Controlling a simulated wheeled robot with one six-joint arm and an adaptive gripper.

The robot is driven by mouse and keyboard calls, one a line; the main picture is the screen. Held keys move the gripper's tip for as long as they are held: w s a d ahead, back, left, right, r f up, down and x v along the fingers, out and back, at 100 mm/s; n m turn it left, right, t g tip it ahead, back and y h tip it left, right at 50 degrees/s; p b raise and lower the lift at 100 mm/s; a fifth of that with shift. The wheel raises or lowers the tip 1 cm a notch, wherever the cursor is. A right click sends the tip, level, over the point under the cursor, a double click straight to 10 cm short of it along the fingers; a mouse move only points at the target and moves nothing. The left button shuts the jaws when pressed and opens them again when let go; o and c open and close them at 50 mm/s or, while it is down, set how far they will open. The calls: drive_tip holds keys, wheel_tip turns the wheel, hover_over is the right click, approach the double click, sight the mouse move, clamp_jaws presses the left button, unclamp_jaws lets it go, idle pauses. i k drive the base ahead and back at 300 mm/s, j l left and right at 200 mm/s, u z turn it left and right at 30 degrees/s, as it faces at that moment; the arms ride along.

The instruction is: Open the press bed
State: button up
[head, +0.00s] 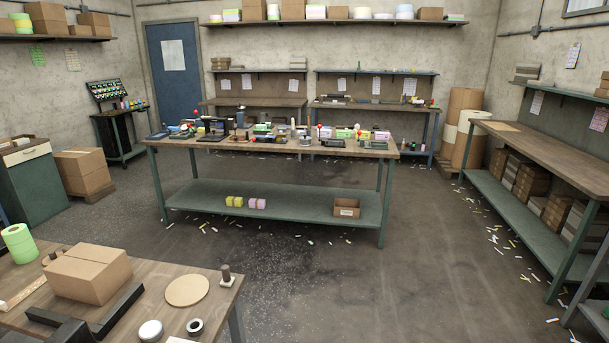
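A workbench (270,147) with a wooden top and green legs stands in the middle of the room. Several small machines and tools crowd its top, some with red knobs. A dark device (213,127) stands toward its left end; it may be the press, but it is too small to tell. I cannot make out a press bed or whether one is open or shut. My gripper is not in view.
A near table (215,300) at bottom left bears a cardboard box (90,273), a green roll (18,243), a round board (187,290) and dark bars. A long bench (545,152) lines the right wall. Open floor (350,275) lies between, with scattered paper scraps.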

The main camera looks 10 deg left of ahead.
sight(214, 132)
drive_tip(key=i+l, duration=0.1)
drive_tip(key=i, duration=1.7)
drive_tip(key=i+l, duration=0.1)
drive_tip(key=i, duration=1.65)
drive_tip(key=i+j+u, duration=0.1)
drive_tip(key=i+u, duration=0.3)
drive_tip(key=i, duration=0.2)
drive_tip(key=i+l+u, duration=0.15)
drive_tip(key=i+u, duration=0.25)
drive_tip(key=i, duration=0.2)
drive_tip(key=i+l+u, duration=0.3)
drive_tip(key=i+u, duration=0.15)
drive_tip(key=i, duration=0.15)
drive_tip(key=i+j+u, duration=0.15)
drive_tip(key=i+u, duration=0.75)
drive_tip(key=i+j+z, duration=0.25)
drive_tip(key=i, duration=0.2)
drive_tip(key=i+j+z, duration=0.1)
drive_tip(key=i+z, duration=0.15)
drive_tip(key=i, duration=0.2)
drive_tip(key=i+j+z, duration=0.25)
drive_tip(key=i+j, duration=0.05)
drive_tip(key=i, duration=0.1)
